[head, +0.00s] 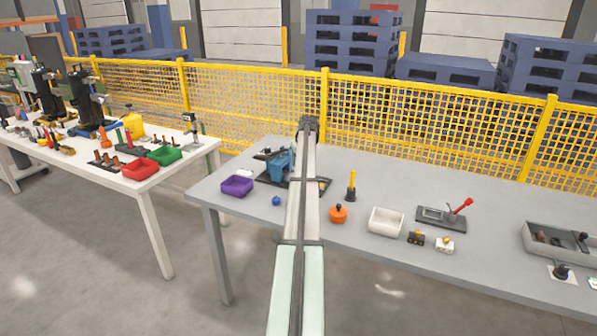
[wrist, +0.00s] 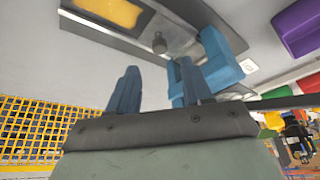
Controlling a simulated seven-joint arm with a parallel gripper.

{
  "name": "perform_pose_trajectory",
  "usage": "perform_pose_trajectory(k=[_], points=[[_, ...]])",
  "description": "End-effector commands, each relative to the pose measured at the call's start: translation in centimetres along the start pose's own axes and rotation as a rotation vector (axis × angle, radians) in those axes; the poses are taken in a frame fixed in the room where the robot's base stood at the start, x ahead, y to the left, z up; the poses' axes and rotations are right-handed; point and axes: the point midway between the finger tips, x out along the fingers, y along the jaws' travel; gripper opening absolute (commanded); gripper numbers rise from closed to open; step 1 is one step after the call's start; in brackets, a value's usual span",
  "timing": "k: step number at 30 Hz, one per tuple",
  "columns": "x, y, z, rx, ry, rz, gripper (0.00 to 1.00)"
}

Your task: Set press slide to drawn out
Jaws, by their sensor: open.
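A blue block-shaped unit (head: 279,166), which looks like the press, stands on a dark base plate (head: 266,180) at the back left of the grey table. My arm hides part of it. In the wrist view the blue unit (wrist: 224,68) is close behind the right finger. A small round grey knob (wrist: 158,43) shows beyond the gap between the fingertips; I cannot tell whether it belongs to the slide. My gripper (wrist: 157,66) is open, with nothing visible between its two blue fingers. The head view does not show the fingers. The slide's position cannot be made out.
A yellow panel (wrist: 112,12) lies on the plate. A purple bin (head: 237,186) and a blue knob (head: 276,201) are left of my arm. A yellow-handled tool (head: 351,186), orange piece (head: 338,214), white bin (head: 386,222) and red-lever fixture (head: 441,217) are right. A yellow mesh fence (head: 420,120) stands behind.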

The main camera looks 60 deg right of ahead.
Motion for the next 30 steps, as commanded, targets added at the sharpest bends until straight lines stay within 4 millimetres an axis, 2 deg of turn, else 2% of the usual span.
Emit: perform_pose_trajectory(k=[3,12,18,26,30], points=[[2.3,0.0,0.0,0.0,-0.002,0.0,0.5],[5.9,0.1,0.0,0.0,0.0,0.001,0.5],[6.8,0.0,0.0,0.0,-0.001,0.001,0.5],[6.9,0.0,0.0,0.0,0.0,0.001,0.5],[6.8,0.0,0.0,0.0,0.0,0.001,0.38]])
